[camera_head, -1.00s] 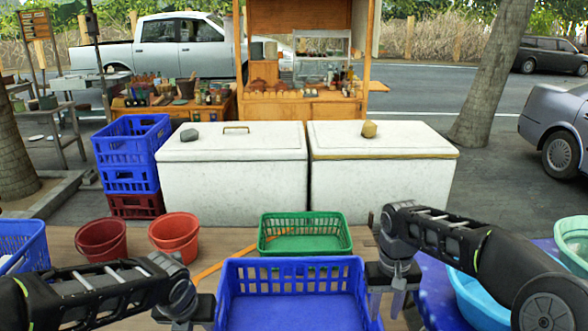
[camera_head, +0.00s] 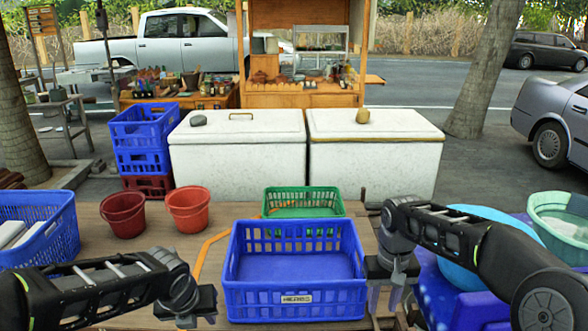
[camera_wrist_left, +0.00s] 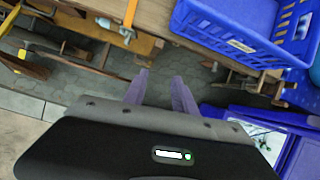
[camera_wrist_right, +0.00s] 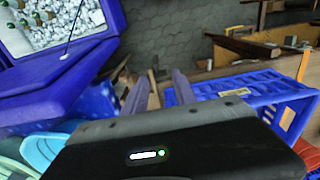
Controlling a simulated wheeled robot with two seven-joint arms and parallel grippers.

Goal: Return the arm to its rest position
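My left gripper (camera_head: 190,312) is at the bottom of the head view, left of the blue basket (camera_head: 295,297). In the left wrist view its two fingers (camera_wrist_left: 160,82) stand apart with nothing between them, over grey paving beside the wooden table edge. My right gripper (camera_head: 386,292) is at the right side of the blue basket in the head view. In the right wrist view its fingers (camera_wrist_right: 161,84) are also apart and empty, with paving beyond. Both arms are bent, with forearms low at the picture's sides. The blue basket looks empty.
A green basket (camera_head: 303,190) and two red buckets (camera_head: 123,214) (camera_head: 187,209) stand on the wooden table (camera_head: 150,240). A blue crate (camera_head: 40,232) is at the left; a pale green basin (camera_head: 560,215) is at the right. White chests (camera_head: 238,160) stand behind.

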